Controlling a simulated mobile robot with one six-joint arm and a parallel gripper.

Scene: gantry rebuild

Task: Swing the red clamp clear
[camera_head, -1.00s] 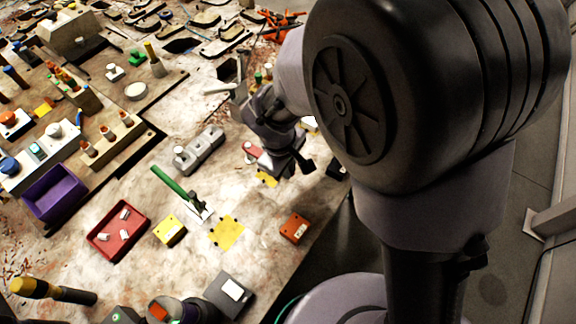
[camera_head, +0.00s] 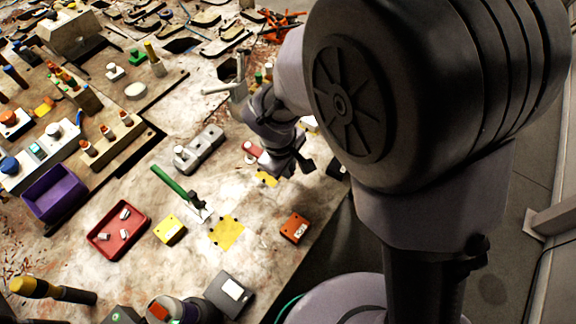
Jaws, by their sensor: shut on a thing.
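A small red part (camera_head: 252,148), which looks like the red clamp, shows just left of my gripper, low over the table. My gripper (camera_head: 284,168) is at the right part of the worktable, pointing down. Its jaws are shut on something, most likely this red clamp. The fingers and wrist hide the grip itself and most of the clamp. A small yellow patch (camera_head: 265,179) lies on the table just below the gripper.
A green-handled lever (camera_head: 173,183) stands left of my gripper. A grey block (camera_head: 199,148), a yellow plate (camera_head: 227,233), an orange box (camera_head: 295,227), a yellow box (camera_head: 170,230) and a red tray (camera_head: 117,205) are nearby. The table's right edge is close.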

